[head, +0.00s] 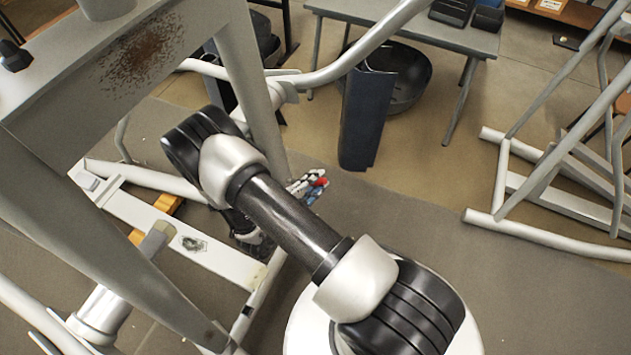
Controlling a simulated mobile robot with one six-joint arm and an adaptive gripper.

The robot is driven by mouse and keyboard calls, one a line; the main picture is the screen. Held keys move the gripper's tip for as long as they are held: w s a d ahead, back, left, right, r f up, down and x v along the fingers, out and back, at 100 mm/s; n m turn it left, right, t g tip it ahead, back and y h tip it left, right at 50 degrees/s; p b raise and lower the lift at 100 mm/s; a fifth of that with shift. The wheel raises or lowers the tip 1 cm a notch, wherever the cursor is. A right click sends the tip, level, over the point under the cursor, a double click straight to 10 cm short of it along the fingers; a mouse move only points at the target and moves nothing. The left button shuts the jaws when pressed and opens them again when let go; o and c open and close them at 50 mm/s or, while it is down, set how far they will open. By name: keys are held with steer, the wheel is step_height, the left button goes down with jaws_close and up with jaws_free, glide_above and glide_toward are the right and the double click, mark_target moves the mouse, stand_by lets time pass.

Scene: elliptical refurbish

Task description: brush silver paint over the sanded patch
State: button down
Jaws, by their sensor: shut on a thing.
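A grey scraped patch with a dark, ragged edge (193,243) shows on the pale lower beam (140,217) of the elliptical frame. A brown rusty patch (139,60) marks the grey upper beam. My forearm crosses the middle of the view and hides most of my wrist. My gripper (306,184) shows only in part, just right of the forearm, with silver and black pieces. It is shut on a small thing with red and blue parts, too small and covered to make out. It is apart from both patches. I cannot make out a brush tip or paint.
A grey table (425,27) stands at the back, with a dark round bin (405,80) and a dark blue upright panel (367,118) by it. Another tubular frame (545,232) stands at right. Grey frame posts crowd the left. The floor right of centre is clear.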

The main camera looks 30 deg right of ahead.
step_height(320, 180, down, 11)
steer(key=d+b, duration=0.1)
steer(key=b, duration=0.6)
steer(key=shift+w+b, duration=0.35)
stand_by(0.5)
steer(key=shift+s, duration=0.1)
steer(key=shift+s+d+p, duration=0.35)
steer(key=shift+s+d, duration=0.6)
steer(key=shift+s, duration=0.2)
steer(key=shift+s+d+p, duration=0.3)
steer(key=shift+s+d, duration=0.6)
steer(key=shift+s, duration=0.25)
steer(key=shift+s+d+p, duration=0.3)
steer(key=shift+s+d, duration=0.6)
steer(key=shift+s, duration=0.3)
